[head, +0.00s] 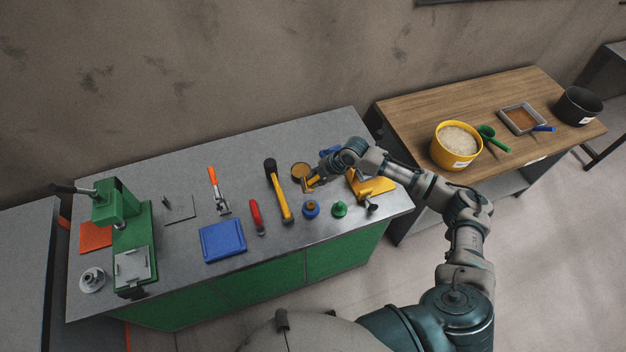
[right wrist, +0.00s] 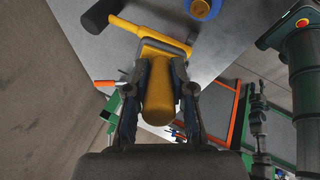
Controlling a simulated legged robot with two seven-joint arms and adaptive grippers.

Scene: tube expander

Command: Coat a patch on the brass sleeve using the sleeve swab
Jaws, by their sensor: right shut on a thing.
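My right gripper (head: 312,184) is over the right part of the grey bench. It is shut on a yellow-handled tool, seemingly the sleeve swab, whose thick handle (right wrist: 160,95) sits between both fingers in the right wrist view. The tool's far end is a squarish frame, low over the bench top. A blue round piece with a brass-coloured centre (head: 310,209), perhaps the brass sleeve in a holder, stands just in front of the gripper; it also shows at the wrist view's top edge (right wrist: 203,8). A round amber-topped dish (head: 301,170) lies behind the gripper. My left gripper is out of view.
A black-headed yellow hammer (head: 279,191) lies close left of the gripper. A green cone-like piece (head: 339,209) and a yellow tool (head: 373,186) are to its right. A blue tray (head: 223,241) and green press (head: 119,207) stand left.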

